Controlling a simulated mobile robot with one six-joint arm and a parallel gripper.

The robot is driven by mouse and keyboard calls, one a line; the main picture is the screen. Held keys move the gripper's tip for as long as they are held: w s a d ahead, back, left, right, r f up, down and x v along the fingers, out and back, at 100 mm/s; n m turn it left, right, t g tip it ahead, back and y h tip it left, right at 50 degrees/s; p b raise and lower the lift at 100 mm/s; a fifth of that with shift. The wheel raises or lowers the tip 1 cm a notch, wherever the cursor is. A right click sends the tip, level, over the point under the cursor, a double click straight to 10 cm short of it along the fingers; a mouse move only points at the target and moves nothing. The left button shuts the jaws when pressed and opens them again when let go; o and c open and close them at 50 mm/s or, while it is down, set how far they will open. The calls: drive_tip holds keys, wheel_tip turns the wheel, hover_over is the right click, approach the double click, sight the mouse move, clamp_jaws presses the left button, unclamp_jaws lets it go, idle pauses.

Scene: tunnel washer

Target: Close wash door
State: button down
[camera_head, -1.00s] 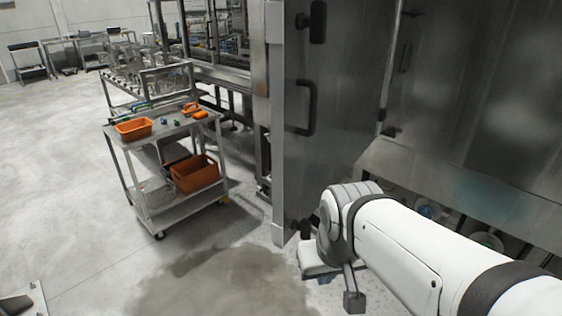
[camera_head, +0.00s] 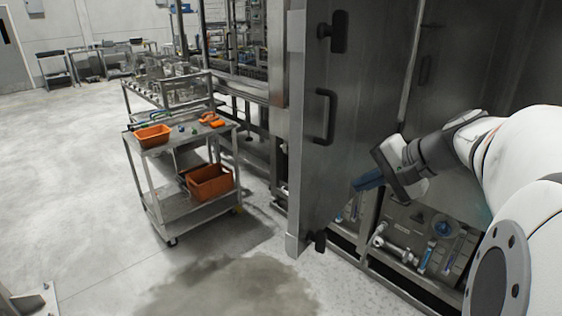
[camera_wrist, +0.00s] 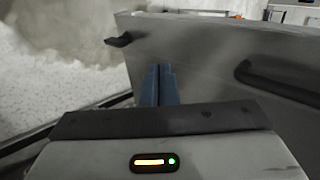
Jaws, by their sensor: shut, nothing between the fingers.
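The wash door (camera_head: 345,150) is a tall grey metal panel that stands open, jutting out from the washer. It has a black bar handle (camera_head: 325,116), a black latch piece near its top and another at its bottom edge. My gripper (camera_head: 358,185) is in front of the door's face, to the lower right of the handle, with its blue fingers pointing left toward the door. In the wrist view the fingers (camera_wrist: 160,84) are together with nothing between them, and the door panel (camera_wrist: 215,60) lies just beyond. I cannot tell whether the fingertips touch it.
The washer opening behind my arm shows pipes and fittings (camera_head: 425,240) low down. A steel cart (camera_head: 180,212) with an orange tray (camera_head: 153,136) and an orange bin (camera_head: 210,183) stands left of the door. The floor in front has a wet patch (camera_head: 235,285) and open room.

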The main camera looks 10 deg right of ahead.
sight(306, 195)
drive_tip(key=shift+w+a+r+p+x, duration=0.25)
drive_tip(key=shift+r+p+x, duration=0.15)
drive_tip(key=shift+x, duration=1.6)
drive_tip(key=shift+w+a+r+p+x, duration=0.15)
drive_tip(key=shift+a+r+p+x, duration=0.15)
drive_tip(key=shift+x, duration=1.7)
drive_tip(key=shift+w+a+r+p+x, duration=0.15)
drive_tip(key=shift+w+r+p+x, duration=0.25)
drive_tip(key=shift+x, duration=1.6)
drive_tip(key=shift+s+f, duration=0.1)
drive_tip(key=shift+s, duration=0.1)
